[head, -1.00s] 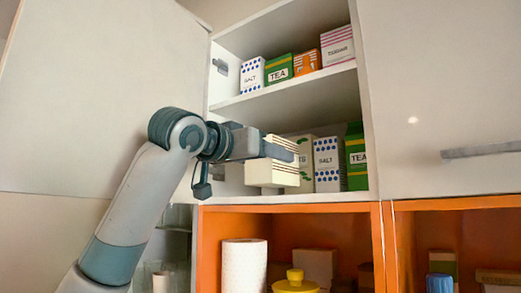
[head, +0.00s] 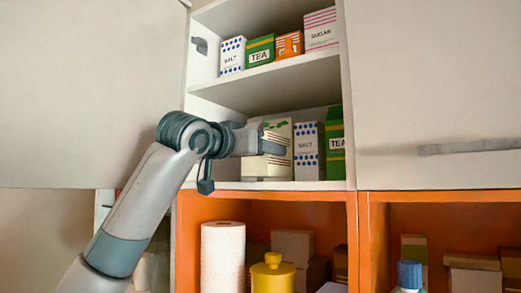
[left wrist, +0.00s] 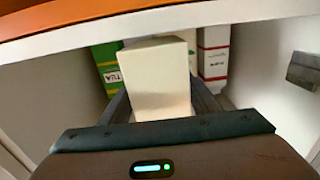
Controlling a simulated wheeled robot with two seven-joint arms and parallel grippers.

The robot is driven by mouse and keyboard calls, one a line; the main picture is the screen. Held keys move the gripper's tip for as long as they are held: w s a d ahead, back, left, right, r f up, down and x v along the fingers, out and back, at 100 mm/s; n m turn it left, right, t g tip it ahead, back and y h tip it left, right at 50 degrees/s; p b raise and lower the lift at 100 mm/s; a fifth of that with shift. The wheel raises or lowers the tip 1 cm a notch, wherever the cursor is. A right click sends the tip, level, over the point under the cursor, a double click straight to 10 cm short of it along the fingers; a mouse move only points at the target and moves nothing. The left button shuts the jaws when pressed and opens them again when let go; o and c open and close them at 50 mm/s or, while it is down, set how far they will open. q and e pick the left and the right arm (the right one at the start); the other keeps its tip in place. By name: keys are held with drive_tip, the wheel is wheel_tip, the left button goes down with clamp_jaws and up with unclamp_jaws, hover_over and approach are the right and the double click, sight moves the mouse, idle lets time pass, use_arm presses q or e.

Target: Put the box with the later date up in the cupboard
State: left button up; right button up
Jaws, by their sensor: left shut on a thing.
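My left gripper (head: 268,143) is inside the open cupboard (head: 349,120), shut on a cream box with thin dark stripes (head: 262,168). The box is upright at the left of the lower compartment, its base close to the shelf floor; I cannot tell if it touches. In the left wrist view the plain pale face of the box (left wrist: 158,75) sits between the fingers. A pale box with green marks (head: 278,128) is partly hidden behind it. No date is readable. My right gripper is not in view.
A blue-dotted salt box (head: 308,152) and a green tea box (head: 335,145) stand to the right. Salt, tea, orange and sugar boxes line the upper shelf (head: 265,80). Below, an orange compartment (head: 190,240) holds a paper roll (head: 222,255) and a yellow container (head: 272,275).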

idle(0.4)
use_arm(q)
drive_tip(key=shift+f+b, duration=0.4)
drive_tip(key=shift+f, duration=0.05)
drive_tip(key=o, duration=1.5)
drive_tip(key=shift+o, duration=0.8)
drive_tip(key=shift+s+f, duration=0.1)
drive_tip(key=o, duration=0.4)
drive_tip(key=shift+s+a, duration=0.1)
drive_tip(key=shift+a, duration=0.05)
